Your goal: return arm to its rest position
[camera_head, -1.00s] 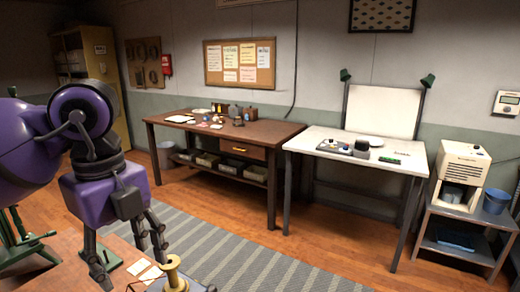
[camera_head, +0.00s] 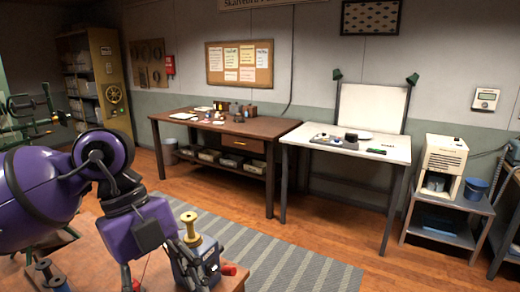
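My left arm (camera_head: 50,190), purple with dark joints, comes in from the left edge. Its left gripper (camera_head: 152,272) points down over the wooden bench (camera_head: 100,262) at the lower left. The fingers look spread apart with nothing seen between them, though the tips are cut off by the lower edge. A blue device with a yellow spool (camera_head: 190,228) on top stands right beside the gripper's right finger; I cannot tell whether they touch. My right gripper is not in view.
A brown table (camera_head: 220,127) with small items and a white-topped table (camera_head: 385,147) stand along the wall. A shelf with a beige machine (camera_head: 443,160) is at right. The striped rug (camera_head: 290,255) is clear.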

